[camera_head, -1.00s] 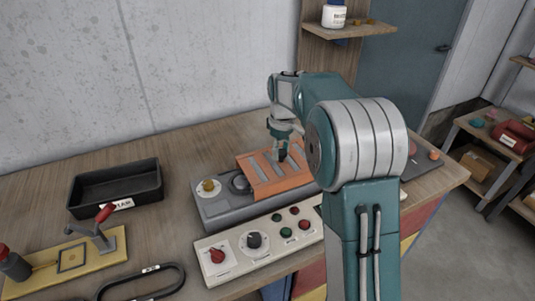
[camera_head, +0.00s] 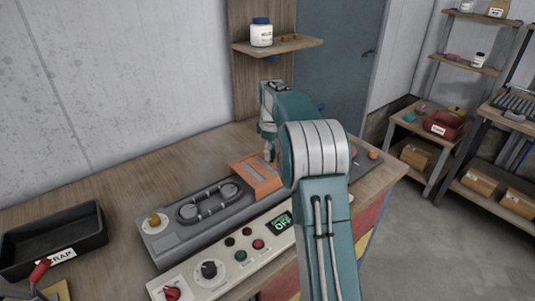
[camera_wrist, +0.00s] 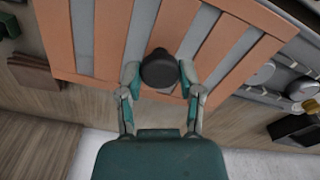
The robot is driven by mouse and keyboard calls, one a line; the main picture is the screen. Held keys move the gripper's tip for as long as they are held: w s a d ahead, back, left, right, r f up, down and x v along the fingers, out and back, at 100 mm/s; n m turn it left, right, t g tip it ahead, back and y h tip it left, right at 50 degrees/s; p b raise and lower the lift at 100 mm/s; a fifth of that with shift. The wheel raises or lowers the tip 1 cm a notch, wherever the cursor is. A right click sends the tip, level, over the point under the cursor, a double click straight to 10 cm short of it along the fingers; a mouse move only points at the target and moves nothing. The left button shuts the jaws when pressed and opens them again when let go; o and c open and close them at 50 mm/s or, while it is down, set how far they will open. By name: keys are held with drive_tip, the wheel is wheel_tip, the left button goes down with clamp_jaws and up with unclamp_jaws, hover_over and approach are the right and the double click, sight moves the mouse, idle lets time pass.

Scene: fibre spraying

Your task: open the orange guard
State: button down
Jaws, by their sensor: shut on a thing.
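The orange slatted guard (camera_head: 255,172) sits over the right part of the grey machine bed (camera_head: 152,238), partly hidden behind my arm in the head view. In the wrist view the guard (camera_wrist: 60,35) fills the upper part, with grey gaps between its orange bars. A dark round knob (camera_wrist: 160,70) stands up from it. My gripper (camera_wrist: 160,78) is shut on this knob, one finger on each side. In the head view my gripper (camera_head: 268,152) is small and above the guard. Left of the guard, an oval dark fixture (camera_head: 208,202) lies uncovered on the bed.
A control panel (camera_head: 200,290) with knobs, buttons and a display reading OFF runs along the bed's front. A black scrap bin (camera_head: 60,225) stands at the left. A shelf (camera_head: 275,47) with a jar hangs behind. Shelving stands at the far right.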

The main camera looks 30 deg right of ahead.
drive_tip(key=shift+s+a+f, duration=0.1)
drive_tip(key=shift+s+f, duration=0.05)
drive_tip(key=shift+f, duration=0.05)
drive_tip(key=shift+c, duration=1.3)
unclamp_jaws()
drive_tip(key=shift+a, duration=0.25)
drive_tip(key=shift+r, duration=0.15)
drive_tip(key=shift+d, duration=0.2)
drive_tip(key=shift+r, duration=0.15)
wheel_tip(320, 180, up, 12)
drive_tip(key=shift+f, duration=0.25)
